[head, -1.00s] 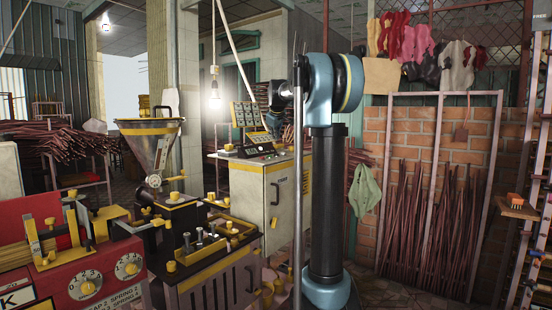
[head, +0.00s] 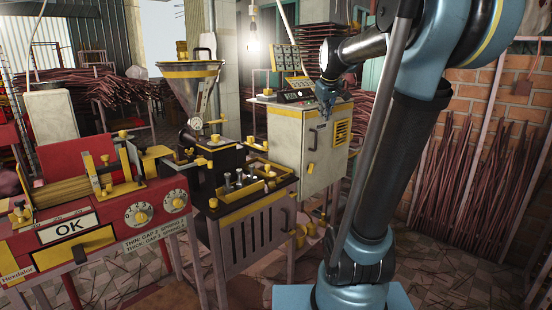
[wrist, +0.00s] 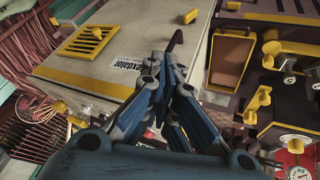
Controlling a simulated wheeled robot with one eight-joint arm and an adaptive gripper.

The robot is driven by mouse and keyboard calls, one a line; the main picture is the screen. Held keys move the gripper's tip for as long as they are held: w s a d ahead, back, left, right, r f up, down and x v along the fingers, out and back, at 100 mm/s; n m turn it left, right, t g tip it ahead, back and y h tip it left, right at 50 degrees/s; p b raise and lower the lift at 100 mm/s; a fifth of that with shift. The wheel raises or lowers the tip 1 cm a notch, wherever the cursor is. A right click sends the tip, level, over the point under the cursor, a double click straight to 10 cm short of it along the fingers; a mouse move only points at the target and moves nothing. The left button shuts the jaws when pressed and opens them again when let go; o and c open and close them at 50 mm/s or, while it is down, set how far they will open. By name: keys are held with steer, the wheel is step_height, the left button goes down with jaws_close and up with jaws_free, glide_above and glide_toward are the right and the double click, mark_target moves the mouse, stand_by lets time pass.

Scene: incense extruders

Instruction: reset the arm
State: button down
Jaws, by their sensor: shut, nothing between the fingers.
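My gripper (head: 327,98) is small in the head view, hanging at the end of my arm in front of the light control cabinet (head: 296,146). In the wrist view my gripper (wrist: 178,82) has its blue fingers together at the tips, with nothing held. Behind the fingers in that view is the cabinet (wrist: 120,40) with its yellow vent and dark handle. I cannot tell the exact gap between the fingertips and the cabinet.
A dark extruder (head: 250,185) with a metal hopper (head: 190,85) stands left of the cabinet. A red machine (head: 90,225) with dials and an "OK" panel is at the left. Incense bundles (head: 450,180) lean on the brick wall at right. Floor shows between them.

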steer(key=s+f+m+g, duration=0.2)
steer(key=s+f, duration=1.2)
steer(key=s, duration=0.3)
steer(key=s+f+m+g, duration=0.2)
steer(key=s+f+m, duration=0.1)
steer(key=s+f, duration=1.1)
steer(key=s, duration=0.3)
steer(key=shift+f, duration=0.2)
steer(key=shift+a, duration=0.1)
steer(key=shift+w+f, duration=0.2)
steer(key=shift+w, duration=0.25)
steer(key=shift+w, duration=0.1)
